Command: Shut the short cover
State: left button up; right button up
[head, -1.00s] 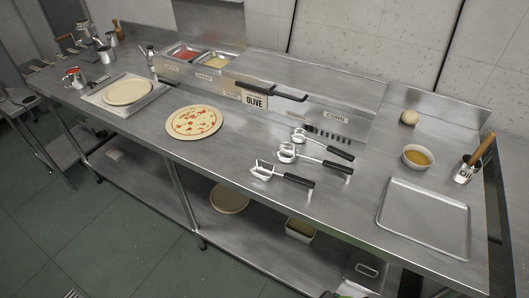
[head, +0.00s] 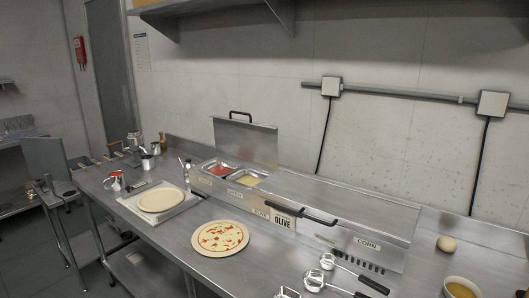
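The short cover (head: 246,138) is a steel lid with a black handle (head: 240,114) on its upper edge. It stands raised, close to upright, at the back of the topping station in the head view. Below it two pans are exposed, one with red sauce (head: 217,169) and one with pale yellow contents (head: 246,178). The long cover (head: 340,204) to the right lies down flat, its black handle (head: 301,214) at the front. Neither of my grippers shows in the head view.
A topped pizza (head: 220,238) lies on the steel counter in front of the station. A plain dough round (head: 161,200) sits on a tray at left. A wall shelf (head: 215,10) hangs above.

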aim_at(258, 143)
jog(key=i+j+z, duration=0.15)
jog(key=j+z, duration=0.15)
jog(key=z, duration=0.15)
jog(key=j+z, duration=0.45)
jog(key=i+j+z, duration=0.1)
jog(key=j+z, duration=0.2)
jog(key=z, duration=0.15)
